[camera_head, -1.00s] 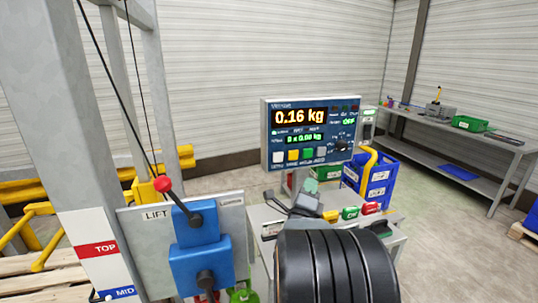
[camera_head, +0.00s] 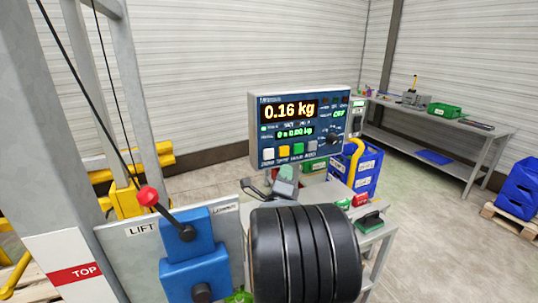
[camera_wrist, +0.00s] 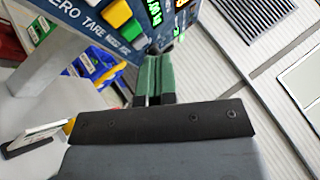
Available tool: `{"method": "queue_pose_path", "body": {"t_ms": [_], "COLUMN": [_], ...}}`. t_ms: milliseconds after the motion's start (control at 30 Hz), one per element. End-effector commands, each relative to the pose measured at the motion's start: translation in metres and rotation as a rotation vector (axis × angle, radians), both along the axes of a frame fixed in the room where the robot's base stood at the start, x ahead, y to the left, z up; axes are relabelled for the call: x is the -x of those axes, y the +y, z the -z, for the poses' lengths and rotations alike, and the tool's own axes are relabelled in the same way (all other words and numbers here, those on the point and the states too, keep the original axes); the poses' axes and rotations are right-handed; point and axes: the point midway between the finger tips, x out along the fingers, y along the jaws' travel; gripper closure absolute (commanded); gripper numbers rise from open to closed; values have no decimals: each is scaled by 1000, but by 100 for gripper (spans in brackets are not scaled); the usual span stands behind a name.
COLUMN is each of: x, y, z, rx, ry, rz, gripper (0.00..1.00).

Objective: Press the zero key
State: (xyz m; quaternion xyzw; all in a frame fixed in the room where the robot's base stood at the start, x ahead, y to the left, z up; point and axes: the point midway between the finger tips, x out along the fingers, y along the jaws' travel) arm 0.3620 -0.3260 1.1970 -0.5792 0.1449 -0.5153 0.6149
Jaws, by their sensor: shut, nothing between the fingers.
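The zero key (camera_head: 268,153) is the white button at the left end of the key row, under the lit display of the blue weighing panel (camera_head: 256,118). The display reads 0.16 kg. My gripper (camera_head: 287,172) is shut and empty just below the key row, right of the zero key. In the wrist view its green fingers (camera_wrist: 158,70) are together, pointing at the panel (camera_wrist: 95,40). The yellow tare key (camera_wrist: 117,13) and green key (camera_wrist: 131,30) show there. The zero key is cut off or barely in at the top edge. I see no finger touching it.
A lift lever with a red knob (camera_head: 148,196) stands at the left. A blue crate (camera_head: 362,180) and a yellow bent bar (camera_head: 356,155) are behind the panel at right. A grey workbench (camera_head: 440,140) stands at the back right. The floor between is open.

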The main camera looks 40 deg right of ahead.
Motion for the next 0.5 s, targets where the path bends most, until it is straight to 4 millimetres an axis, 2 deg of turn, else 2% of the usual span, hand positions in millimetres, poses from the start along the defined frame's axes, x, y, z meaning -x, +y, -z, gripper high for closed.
{"method": "queue_pose_path", "body": {"t_ms": [367,500], "x": [-44,-56], "y": [-17,-23], "z": [-2,3], "rx": [0,2], "ry": [1,-1], "rz": [-1,1], "gripper": [100,100]}}
